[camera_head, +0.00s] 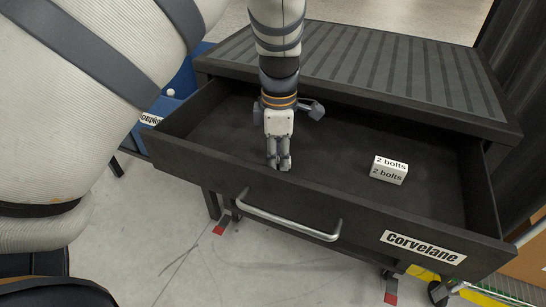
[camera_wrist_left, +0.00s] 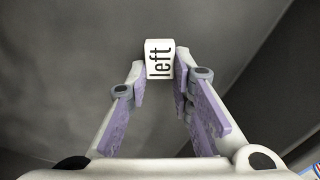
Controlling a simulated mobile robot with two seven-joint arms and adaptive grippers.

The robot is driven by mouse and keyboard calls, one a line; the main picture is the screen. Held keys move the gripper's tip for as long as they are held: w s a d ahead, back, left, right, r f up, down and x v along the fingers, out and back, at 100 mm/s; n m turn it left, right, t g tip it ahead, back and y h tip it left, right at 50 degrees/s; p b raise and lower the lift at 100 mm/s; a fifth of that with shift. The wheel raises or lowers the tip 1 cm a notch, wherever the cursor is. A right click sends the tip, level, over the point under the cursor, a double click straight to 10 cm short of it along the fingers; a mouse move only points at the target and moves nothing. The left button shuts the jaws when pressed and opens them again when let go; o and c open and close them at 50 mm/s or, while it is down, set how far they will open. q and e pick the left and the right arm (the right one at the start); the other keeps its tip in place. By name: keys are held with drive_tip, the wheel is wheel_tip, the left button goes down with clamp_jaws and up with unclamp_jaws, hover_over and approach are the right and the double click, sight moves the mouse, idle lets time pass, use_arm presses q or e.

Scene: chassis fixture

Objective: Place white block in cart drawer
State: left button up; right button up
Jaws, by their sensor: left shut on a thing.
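The cart drawer (camera_head: 200,165) is pulled open, with a dark floor and a light bar handle on its front. My left gripper (camera_head: 279,164) reaches down into the drawer, near its front wall and left of its middle. In the left wrist view my left gripper (camera_wrist_left: 160,75) is shut on a white block (camera_wrist_left: 159,59) marked "left", held between its fingertips. In the head view this block is hard to make out among the fingers. I cannot tell whether it touches the drawer floor. My right gripper is not in view.
A white block marked "2 bolts" (camera_head: 388,171) lies in the right part of the drawer. The ribbed cart top (camera_head: 370,70) overhangs the drawer's back. A blue bin (camera_head: 170,100) stands at the left. The drawer floor between gripper and "2 bolts" block is clear.

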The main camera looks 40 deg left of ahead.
sight(278, 160)
use_arm(q)
drive_tip(key=shift+s+f, duration=0.2)
drive_tip(key=shift+s, duration=0.1)
clamp_jaws()
drive_tip(key=shift+r, duration=0.2)
drive_tip(key=shift+w+d+f, duration=0.15)
drive_tip(key=shift+w+f, duration=0.05)
drive_tip(key=shift+w, duration=0.15)
drive_tip(key=o, duration=0.9)
unclamp_jaws()
drive_tip(key=shift+s, duration=0.1)
drive_tip(key=shift+o, duration=0.2)
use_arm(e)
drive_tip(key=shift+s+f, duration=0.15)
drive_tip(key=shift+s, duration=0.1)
use_arm(q)
wheel_tip(278, 160, up, 12)
drive_tip(key=p, duration=0.1)
drive_tip(key=shift+r, duration=0.15)
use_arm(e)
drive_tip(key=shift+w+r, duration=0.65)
